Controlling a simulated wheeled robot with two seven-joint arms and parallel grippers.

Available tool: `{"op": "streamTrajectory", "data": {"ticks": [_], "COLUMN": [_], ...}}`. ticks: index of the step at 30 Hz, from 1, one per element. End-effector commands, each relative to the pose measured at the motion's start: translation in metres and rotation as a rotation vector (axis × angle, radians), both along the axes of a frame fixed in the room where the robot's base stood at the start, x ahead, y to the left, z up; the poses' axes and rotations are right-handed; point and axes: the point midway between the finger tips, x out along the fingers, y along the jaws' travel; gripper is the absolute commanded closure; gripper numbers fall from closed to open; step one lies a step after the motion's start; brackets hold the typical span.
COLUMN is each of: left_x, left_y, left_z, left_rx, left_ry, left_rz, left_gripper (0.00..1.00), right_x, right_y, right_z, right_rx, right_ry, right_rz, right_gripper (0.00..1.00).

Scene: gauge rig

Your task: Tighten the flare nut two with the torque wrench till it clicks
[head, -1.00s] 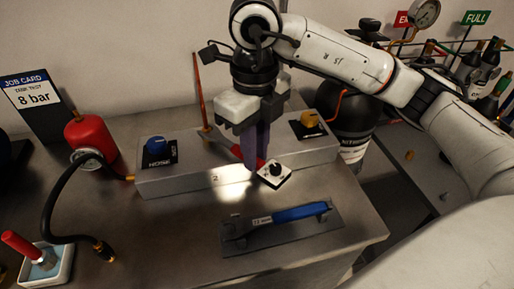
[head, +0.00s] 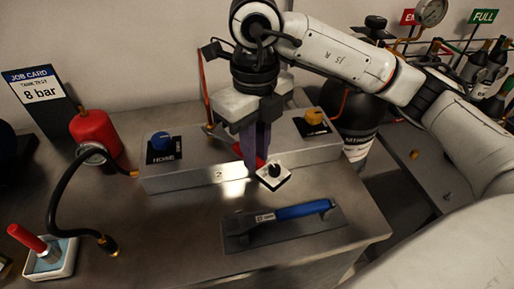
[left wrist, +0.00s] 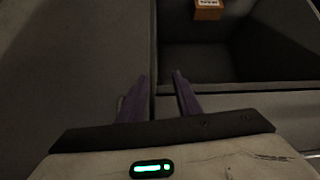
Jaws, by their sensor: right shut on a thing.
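My right gripper (head: 257,148) points down at the front of the grey manifold block. Its purple fingers are shut on a small red part (head: 261,162), mostly hidden by them. The torque wrench (head: 302,210), with a blue handle, lies on a dark tray (head: 240,241) in front of the block. The block carries the number 2 (head: 219,174); I cannot make out flare nut two. My left gripper (left wrist: 161,95) shows only in the left wrist view, open and empty.
The manifold block (head: 195,182) carries a blue knob (head: 161,141) and a yellow knob (head: 314,116). A red cylinder (head: 88,128), black hose (head: 58,190) and red-handled tool in a dish (head: 50,262) stand left. A dark bottle (head: 352,115) stands behind right. Bare bench lies left of the tray.

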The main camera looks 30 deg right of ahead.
Motion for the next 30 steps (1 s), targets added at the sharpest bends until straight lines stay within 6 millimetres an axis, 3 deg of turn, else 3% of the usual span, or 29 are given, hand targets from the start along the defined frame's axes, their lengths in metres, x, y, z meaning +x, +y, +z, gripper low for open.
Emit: {"op": "streamTrajectory", "data": {"ticks": [20,30], "left_x": [0.000,0.000], "left_y": [0.000,0.000], "left_z": [0.001,-0.002], "left_rx": [0.000,0.000], "left_ry": [-0.001,-0.001], "left_rz": [0.000,0.000], "left_gripper": [0.69,0.69], "right_x": [-0.004,-0.003], "right_y": [0.012,0.008], "right_z": [0.000,-0.001], "right_rx": [-0.002,0.000], "right_ry": [0.006,0.004], "right_rz": [-0.080,-0.053], "right_gripper": [1.00,1.00]}}
